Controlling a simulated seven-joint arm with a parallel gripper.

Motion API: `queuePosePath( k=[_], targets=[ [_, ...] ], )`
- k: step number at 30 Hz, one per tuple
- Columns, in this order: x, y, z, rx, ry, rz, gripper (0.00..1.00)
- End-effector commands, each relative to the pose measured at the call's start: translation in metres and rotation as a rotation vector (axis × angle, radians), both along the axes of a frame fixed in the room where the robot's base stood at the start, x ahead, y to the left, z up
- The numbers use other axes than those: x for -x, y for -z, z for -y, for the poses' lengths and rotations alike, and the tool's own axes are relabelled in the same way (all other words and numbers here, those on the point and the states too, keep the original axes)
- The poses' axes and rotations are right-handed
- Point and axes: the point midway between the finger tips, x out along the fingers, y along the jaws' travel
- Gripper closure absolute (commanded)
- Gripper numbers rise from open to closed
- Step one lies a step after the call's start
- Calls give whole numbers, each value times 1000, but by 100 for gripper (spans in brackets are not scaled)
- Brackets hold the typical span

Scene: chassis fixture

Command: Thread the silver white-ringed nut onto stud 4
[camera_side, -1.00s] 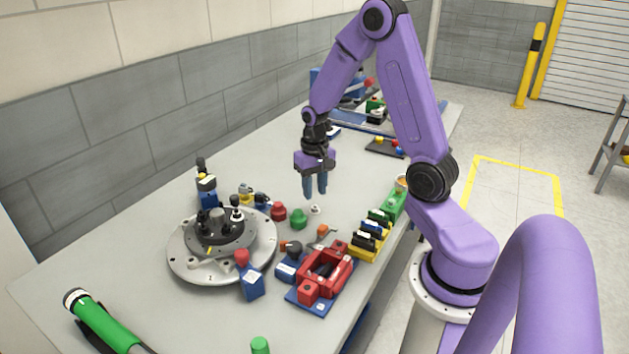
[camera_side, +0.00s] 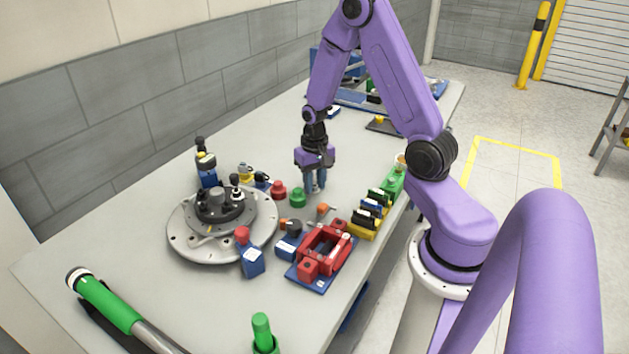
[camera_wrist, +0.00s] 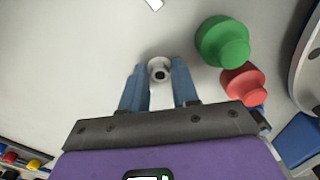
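The silver white-ringed nut (camera_wrist: 159,70) stands on the table between the two blue fingertips of my gripper in the wrist view. My gripper (camera_wrist: 159,80) is open, with a finger on each side of the nut and a narrow gap showing. In the side view my gripper (camera_side: 316,187) points down at the table, and its fingers hide most or all of the nut. The round grey chassis fixture (camera_side: 182,242) stands to the left, with a dark hub (camera_side: 221,222) carrying several dark upright studs. I cannot tell which one is stud 4.
A green knobbed part (camera_wrist: 222,42) and a red one (camera_wrist: 243,84) stand close to the right of my fingers. A red frame on a blue base (camera_side: 323,252) and a row of coloured blocks (camera_side: 370,212) lie nearer the front edge. Open table lies behind my gripper.

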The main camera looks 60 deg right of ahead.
Motion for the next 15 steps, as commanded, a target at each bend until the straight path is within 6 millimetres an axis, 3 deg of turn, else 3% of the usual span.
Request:
queuePosePath(
  k=[15],
  targets=[
    [-1, -13, 0, 1, 0, 3, 100]
  ],
)
